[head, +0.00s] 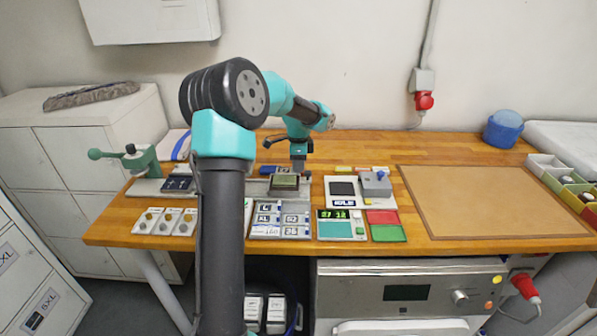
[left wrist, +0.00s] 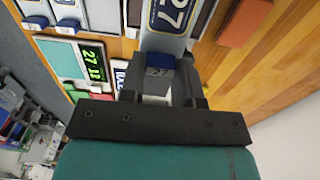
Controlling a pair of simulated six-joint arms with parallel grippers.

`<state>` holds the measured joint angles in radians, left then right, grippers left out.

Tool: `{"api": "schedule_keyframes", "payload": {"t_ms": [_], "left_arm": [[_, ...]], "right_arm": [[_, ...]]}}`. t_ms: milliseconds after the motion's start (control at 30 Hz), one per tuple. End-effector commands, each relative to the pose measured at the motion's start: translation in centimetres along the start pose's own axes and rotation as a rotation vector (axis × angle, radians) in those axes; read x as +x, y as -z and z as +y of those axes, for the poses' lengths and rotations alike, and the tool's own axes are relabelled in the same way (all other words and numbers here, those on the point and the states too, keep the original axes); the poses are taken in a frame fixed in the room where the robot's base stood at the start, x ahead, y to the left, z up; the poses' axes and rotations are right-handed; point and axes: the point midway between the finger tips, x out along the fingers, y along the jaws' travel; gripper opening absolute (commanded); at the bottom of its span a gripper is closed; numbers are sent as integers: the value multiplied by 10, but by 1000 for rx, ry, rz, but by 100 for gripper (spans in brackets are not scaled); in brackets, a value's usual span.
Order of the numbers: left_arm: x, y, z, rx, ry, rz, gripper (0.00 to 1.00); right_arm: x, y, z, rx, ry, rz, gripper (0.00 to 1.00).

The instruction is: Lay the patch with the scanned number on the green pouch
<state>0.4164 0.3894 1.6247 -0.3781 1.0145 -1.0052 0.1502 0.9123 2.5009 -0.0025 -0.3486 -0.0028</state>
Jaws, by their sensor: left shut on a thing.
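My left gripper (head: 298,168) points down at the middle of the bench. In the left wrist view its fingers (left wrist: 158,88) are shut on the blue tab of a patch (left wrist: 168,14), a navy-and-white plate bearing 27. A smaller 27 shows beside the tab. A green-lit display (head: 340,214) reads 27 and a second, less clear number. My right gripper is out of view.
A rack of tabbed plates (head: 281,219) stands in front of the fixture. A device marked IDLE (head: 345,201) and red (head: 382,217) and green (head: 388,233) pads lie to the right. A green lever press (head: 140,160) stands left. The brown mat (head: 490,202) is bare.

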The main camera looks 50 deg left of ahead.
Motion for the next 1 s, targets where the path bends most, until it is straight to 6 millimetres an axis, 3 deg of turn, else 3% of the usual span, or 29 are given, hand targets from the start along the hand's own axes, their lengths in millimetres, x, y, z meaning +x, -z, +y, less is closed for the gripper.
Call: {"api": "schedule_keyframes", "payload": {"t_ms": [267, 533, 967, 1000], "left_arm": [[1, 0, -7, -1, 1, 0, 9], [34, 0, -6, -1, -1, 0, 9], [39, 0, -6, -1, 0, 0, 9], [39, 0, -6, -1, 1, 0, 33]], "right_arm": [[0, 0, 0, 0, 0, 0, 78], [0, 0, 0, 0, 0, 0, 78], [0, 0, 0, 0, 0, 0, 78], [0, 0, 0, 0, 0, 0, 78]]}}
